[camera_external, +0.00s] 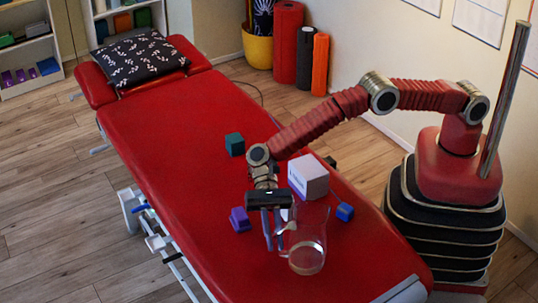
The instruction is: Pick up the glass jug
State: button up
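The clear glass jug (307,254) stands upright on the near part of the red treatment table (170,130). Its handle side faces left, toward my gripper (274,243). My gripper points down from above, with its fingers apart beside the left side of the jug. The right finger overlaps the jug's handle area in the picture. I cannot tell whether it touches the glass or whether the handle lies between the fingers.
Close by on the table are a white box (308,177), a purple block (240,219), a blue block (345,212) and a teal block (235,144). A patterned pillow (140,58) lies at the far end. The table's middle is clear.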

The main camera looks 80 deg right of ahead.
grip_shut()
dwell(0.8)
jog(key=shift+r, duration=0.2)
